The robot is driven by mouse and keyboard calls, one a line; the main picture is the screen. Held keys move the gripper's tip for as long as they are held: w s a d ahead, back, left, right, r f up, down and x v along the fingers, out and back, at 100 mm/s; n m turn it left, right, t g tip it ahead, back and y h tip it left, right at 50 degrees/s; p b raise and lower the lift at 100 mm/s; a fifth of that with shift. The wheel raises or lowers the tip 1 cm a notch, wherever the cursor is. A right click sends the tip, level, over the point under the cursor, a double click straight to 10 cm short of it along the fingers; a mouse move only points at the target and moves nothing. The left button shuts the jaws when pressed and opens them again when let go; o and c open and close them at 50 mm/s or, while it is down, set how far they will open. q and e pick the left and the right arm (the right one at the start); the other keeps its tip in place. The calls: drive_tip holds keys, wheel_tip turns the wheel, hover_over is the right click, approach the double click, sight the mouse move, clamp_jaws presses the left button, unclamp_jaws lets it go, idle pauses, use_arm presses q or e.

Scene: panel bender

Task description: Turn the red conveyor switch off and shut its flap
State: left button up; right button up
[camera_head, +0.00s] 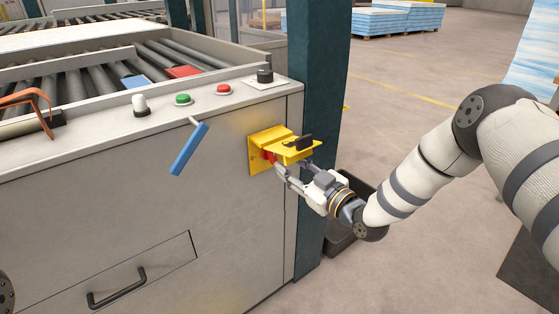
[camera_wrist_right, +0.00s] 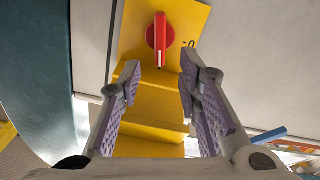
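The yellow switch box (camera_head: 254,158) is on the machine's side, near the dark pillar. Its yellow flap (camera_head: 287,157) is open and sticks out from the box, with a black handle (camera_head: 305,142) on it. The red switch (camera_head: 268,156) is partly hidden under the flap. In the right wrist view the red switch (camera_wrist_right: 160,38) lies lengthwise up and down the picture, with a "0" mark to its right. My right gripper (camera_wrist_right: 160,70) is open and empty, its fingertips just short of the switch. It also shows in the head view (camera_head: 288,172) below the flap. My left gripper is out of view.
The machine top has a black knob (camera_head: 265,75), a red button (camera_head: 223,88), a green button (camera_head: 183,99) and a white knob (camera_head: 140,104). A blue-handled lever (camera_head: 189,148) hangs left of the box. The dark pillar (camera_head: 322,110) stands right of it, with a dark bin (camera_head: 345,235) beside it.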

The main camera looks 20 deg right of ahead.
sight(274, 155)
drive_tip(key=x, duration=0.5)
drive_tip(key=shift+f+b, duration=0.3)
drive_tip(key=shift+b, duration=0.1)
drive_tip(key=shift+w+a+r, duration=0.15)
drive_tip(key=shift+w, duration=0.25)
clamp_jaws()
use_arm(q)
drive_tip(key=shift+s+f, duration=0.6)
